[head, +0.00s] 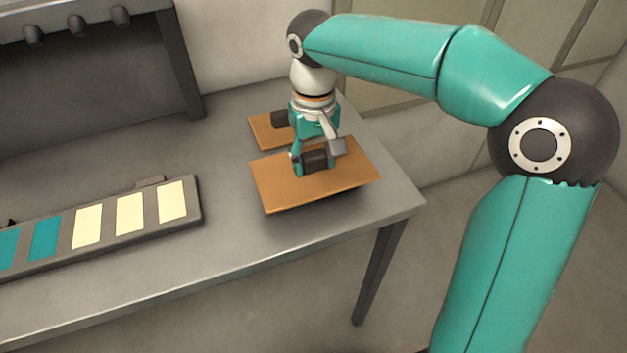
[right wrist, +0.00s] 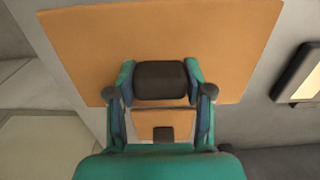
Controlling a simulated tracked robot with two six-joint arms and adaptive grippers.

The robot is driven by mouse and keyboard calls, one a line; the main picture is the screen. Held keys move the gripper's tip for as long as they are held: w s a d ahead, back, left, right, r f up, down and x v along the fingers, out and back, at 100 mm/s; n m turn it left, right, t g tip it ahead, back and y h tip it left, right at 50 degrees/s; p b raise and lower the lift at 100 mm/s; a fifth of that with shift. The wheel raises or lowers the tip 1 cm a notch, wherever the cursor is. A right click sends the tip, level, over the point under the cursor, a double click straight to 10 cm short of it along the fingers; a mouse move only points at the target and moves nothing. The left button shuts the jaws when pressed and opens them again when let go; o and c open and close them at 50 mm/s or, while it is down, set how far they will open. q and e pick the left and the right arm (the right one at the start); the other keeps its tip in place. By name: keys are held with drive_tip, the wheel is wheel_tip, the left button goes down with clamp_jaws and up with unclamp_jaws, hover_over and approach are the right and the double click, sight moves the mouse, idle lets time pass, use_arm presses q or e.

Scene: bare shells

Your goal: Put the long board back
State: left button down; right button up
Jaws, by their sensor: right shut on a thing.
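My right gripper (head: 314,164) is shut on the dark knob of a wide orange-brown board (head: 290,190). The board is level or slightly tilted, and a shadow under its near edge shows it raised a little above the table. In the right wrist view the fingers (right wrist: 160,92) grip both sides of the dark knob (right wrist: 160,77), with the board (right wrist: 160,30) spreading wide behind it. A second orange-brown board (head: 266,131) with its own dark knob (head: 280,118) lies behind, partly hidden by the held board and gripper. My left gripper is not in view.
A grey table (head: 225,235) carries a dark strip (head: 190,211) with teal and cream panels at the left. A dark frame (head: 180,60) with pegs stands at the back left. Bare tabletop lies between strip and boards. The table's right edge is close to the held board.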

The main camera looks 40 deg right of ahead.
sight(314, 178)
drive_tip(key=shift+f+b, duration=0.35)
drive_tip(key=shift+f, duration=2.25)
drive_tip(key=shift+f, duration=0.15)
drive_tip(key=o, duration=1.3)
wheel_tip(314, 178, up, 12)
drive_tip(key=shift+r+p, duration=0.2)
drive_tip(key=shift+p, duration=0.9)
drive_tip(key=shift+s+f, duration=0.1)
